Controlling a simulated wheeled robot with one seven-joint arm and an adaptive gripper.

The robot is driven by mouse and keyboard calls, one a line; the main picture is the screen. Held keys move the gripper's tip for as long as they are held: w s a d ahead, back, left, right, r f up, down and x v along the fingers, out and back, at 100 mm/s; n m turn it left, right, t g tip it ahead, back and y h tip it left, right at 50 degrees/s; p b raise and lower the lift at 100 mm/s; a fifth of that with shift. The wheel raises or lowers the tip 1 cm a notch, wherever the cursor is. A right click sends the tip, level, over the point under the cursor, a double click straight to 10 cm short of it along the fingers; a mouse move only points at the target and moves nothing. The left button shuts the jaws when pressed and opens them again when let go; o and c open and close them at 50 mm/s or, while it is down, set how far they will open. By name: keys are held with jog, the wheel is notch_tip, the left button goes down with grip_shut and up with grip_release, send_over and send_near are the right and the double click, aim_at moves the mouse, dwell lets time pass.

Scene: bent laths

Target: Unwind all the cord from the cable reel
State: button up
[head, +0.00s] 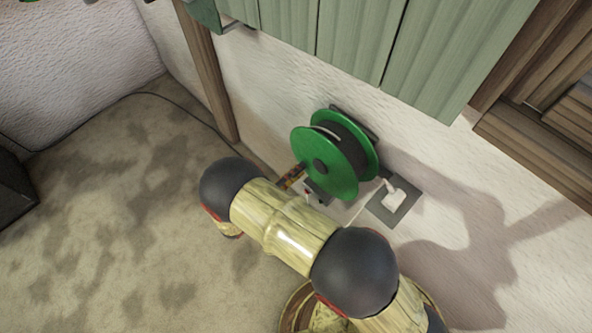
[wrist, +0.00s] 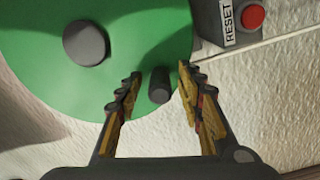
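The cable reel (head: 312,178) is green with two round flanges and is mounted on the wall. A dark drum or wound layer (head: 345,138) shows between the flanges; I cannot tell how much cord is on it. In the wrist view, the green flange (wrist: 35,60) fills the upper left, with a dark round hub (wrist: 86,43). A dark crank knob (wrist: 159,88) stands out near its lower right edge. My gripper (wrist: 160,74) is open, with one finger on each side of the knob and a gap on both sides. In the head view, my arm partly hides the gripper.
A red reset button (wrist: 252,17) with a RESET label (wrist: 231,17) sits beside the reel. A white plug (head: 394,198) is in a grey wall plate (head: 377,209). Green shutters (head: 350,40) hang above. A dark cable (head: 160,97) runs along the floor.

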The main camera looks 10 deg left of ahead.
jog(key=v, duration=1.2)
jog(key=shift+r, duration=0.1)
